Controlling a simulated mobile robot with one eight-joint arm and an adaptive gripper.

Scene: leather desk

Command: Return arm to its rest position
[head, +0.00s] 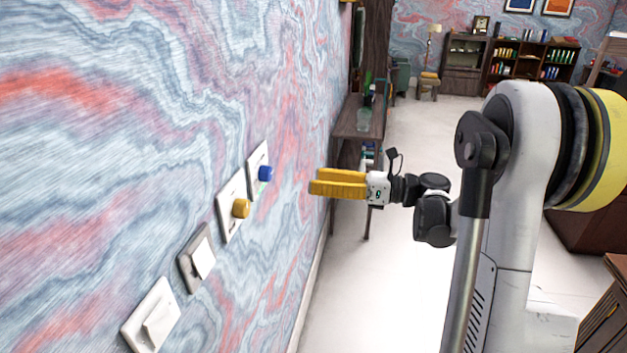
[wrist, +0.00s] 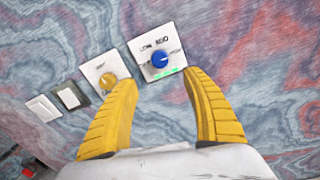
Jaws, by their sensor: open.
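My gripper (head: 312,182) has yellow fingers and reaches left toward the patterned wall in the head view. In the wrist view my gripper (wrist: 160,88) is open, with nothing between its fingers. It is apart from the wall. A white plate with a blue knob (head: 265,173) is on the wall just left of the fingertips; in the wrist view the blue knob (wrist: 159,60) shows beyond and between the fingertips, with a green strip below it. My arm stretches out from the right side of the head view.
A plate with a yellow knob (head: 241,208) and two rocker switches, one grey-framed (head: 197,258) and one white (head: 152,315), line the wall. A narrow wooden table (head: 350,125) with bottles stands behind my gripper. Bookshelves (head: 530,60) stand far back. Pale floor (head: 400,290) is clear.

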